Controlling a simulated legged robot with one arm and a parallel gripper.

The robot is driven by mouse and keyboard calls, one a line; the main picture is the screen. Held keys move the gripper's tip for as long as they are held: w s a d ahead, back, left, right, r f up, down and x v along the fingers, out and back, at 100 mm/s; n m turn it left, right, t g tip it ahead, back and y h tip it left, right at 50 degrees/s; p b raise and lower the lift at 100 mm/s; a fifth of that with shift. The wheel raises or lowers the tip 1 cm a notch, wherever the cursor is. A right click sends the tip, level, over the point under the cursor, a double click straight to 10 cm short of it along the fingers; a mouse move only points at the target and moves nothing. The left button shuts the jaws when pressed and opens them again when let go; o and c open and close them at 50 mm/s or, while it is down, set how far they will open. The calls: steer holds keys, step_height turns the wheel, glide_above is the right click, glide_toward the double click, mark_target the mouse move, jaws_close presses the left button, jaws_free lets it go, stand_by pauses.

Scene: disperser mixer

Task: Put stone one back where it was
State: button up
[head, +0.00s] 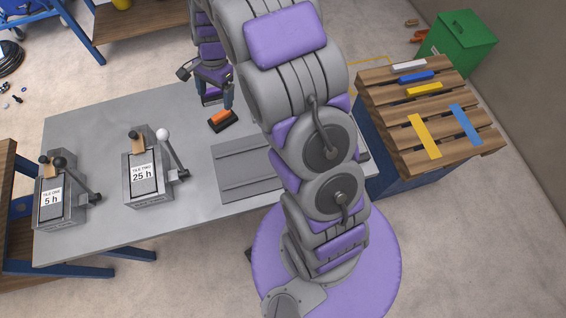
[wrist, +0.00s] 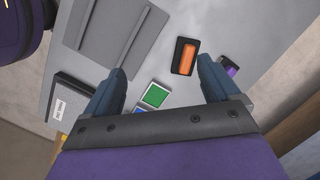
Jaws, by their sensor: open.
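I cannot tell for sure which thing is stone one. An orange block (head: 220,117) sits on a black base on the grey table (head: 90,130). The orange block (wrist: 186,54) also shows in the wrist view, near the right fingertip. My gripper (head: 216,102) is open and empty, above the table and just behind the orange block in the head view. In the wrist view my gripper (wrist: 162,70) has its fingers wide apart. A green tile (wrist: 156,96) and a blue tile (wrist: 140,108) lie beyond the fingers, partly hidden by the gripper body.
Two lever boxes, marked 5 h (head: 53,200) and 25 h (head: 145,176), stand on the table's left. A grey plate (head: 245,165) lies near my arm. A pallet (head: 430,115) with coloured bars and a green bin (head: 462,42) are right. A purple item (wrist: 232,70) is near the right finger.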

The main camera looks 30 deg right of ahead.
steer(key=s+a+r+n+h, duration=0.1)
steer(key=s+r+n, duration=0.2)
steer(key=s+r, duration=0.4)
steer(key=s+r+n, duration=0.3)
steer(key=s+r, duration=0.1)
steer(key=s, duration=0.5)
steer(key=s+r+n, duration=0.1)
steer(key=s+n, duration=0.2)
steer(key=s, duration=0.6)
steer(key=s+r+n+g+h, duration=0.1)
steer(key=s+n, duration=0.3)
steer(key=s, duration=0.6)
steer(key=shift+d+r, duration=0.4)
steer(key=shift+r, duration=0.15)
steer(key=shift+a+f+b, duration=0.25)
steer(key=shift+f+b, duration=0.05)
